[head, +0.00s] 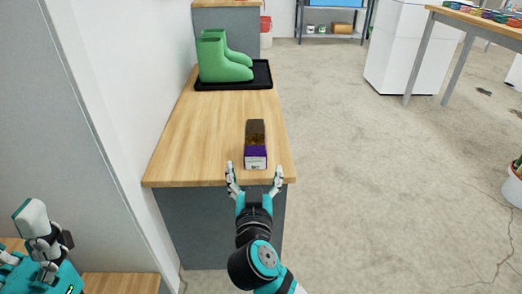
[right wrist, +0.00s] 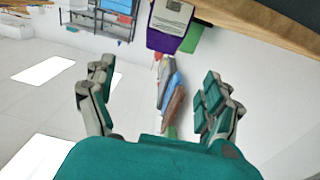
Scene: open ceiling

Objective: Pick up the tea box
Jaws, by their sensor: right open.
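The tea box (head: 256,157) is a long box with a dark brown top and a purple end with a white label. It lies on the wooden counter (head: 205,135) near its front edge. In the right wrist view its purple and white end (right wrist: 165,41) shows at the top centre, partly cut off. My right gripper (head: 254,178) is open and empty at the counter's front edge, its fingers spread to either side of the box's near end. The gripper also shows in the right wrist view (right wrist: 156,88), with the box beyond the fingertips. My left gripper (head: 50,255) is at the lower left, its jaw unclear.
Green boots (head: 222,62) stand on a black tray (head: 262,78) at the counter's far end. A white wall (head: 120,75) runs along the counter's left side. The counter between box and tray is clear, and open floor (head: 380,180) lies to the right.

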